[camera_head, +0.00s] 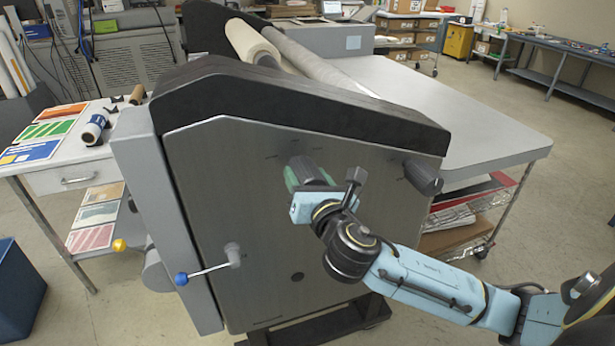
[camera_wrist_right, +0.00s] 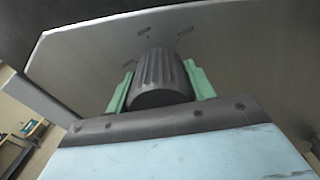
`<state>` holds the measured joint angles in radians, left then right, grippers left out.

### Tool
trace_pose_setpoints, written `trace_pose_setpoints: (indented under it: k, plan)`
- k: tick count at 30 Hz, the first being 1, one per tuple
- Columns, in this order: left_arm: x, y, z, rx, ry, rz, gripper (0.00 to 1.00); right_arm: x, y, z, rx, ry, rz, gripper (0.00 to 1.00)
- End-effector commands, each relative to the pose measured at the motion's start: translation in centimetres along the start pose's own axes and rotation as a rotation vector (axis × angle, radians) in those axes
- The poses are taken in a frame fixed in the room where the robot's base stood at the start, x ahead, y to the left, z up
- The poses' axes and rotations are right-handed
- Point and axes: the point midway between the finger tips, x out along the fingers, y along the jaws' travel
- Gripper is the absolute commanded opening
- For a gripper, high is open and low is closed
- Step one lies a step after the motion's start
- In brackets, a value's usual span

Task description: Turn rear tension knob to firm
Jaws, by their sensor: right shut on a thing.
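The laminator (camera_head: 265,220) stands with its grey side panel facing me. A dark ribbed knob (camera_head: 312,168) sticks out of the panel's upper middle. My right gripper (camera_head: 308,180) is shut on it, with a green finger on each side. In the right wrist view the ribbed knob (camera_wrist_right: 162,72) sits between the two green fingers. Small labels surround it on the panel, too blurred to read. A second dark knob (camera_head: 424,178) sits free near the panel's right edge. I cannot tell from the labels which knob is the rear one. My left gripper is out of view.
A lever with a blue ball end (camera_head: 182,279) sticks out at the panel's lower left. A dark clamp-like handle (camera_head: 354,182) shows beside my right gripper. A grey table (camera_head: 460,115) stands right of the laminator, and a print table (camera_head: 60,178) stands left.

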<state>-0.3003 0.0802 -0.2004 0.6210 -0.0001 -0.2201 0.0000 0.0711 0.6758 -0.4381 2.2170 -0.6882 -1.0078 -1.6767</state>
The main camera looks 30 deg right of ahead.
Motion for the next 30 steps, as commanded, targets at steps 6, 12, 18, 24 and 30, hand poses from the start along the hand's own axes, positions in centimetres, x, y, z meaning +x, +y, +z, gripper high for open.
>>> trace_pose_setpoints:
  k: [6,12,18,24,30]
  plan:
    - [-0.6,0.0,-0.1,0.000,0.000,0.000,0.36,0.0,-0.1,0.0,0.151,0.002,-0.003,0.31]
    - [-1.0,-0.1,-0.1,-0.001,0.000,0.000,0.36,0.0,-0.2,0.0,0.337,0.002,-0.003,0.31]
    - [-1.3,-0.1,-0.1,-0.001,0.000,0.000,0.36,0.0,-0.2,-0.1,0.529,0.001,-0.003,0.31]
    - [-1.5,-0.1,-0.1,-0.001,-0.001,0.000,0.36,0.0,-0.3,-0.1,0.717,0.000,-0.004,0.31]
    - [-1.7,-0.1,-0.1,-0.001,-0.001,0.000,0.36,0.0,-0.4,-0.2,0.887,-0.001,-0.003,0.31]
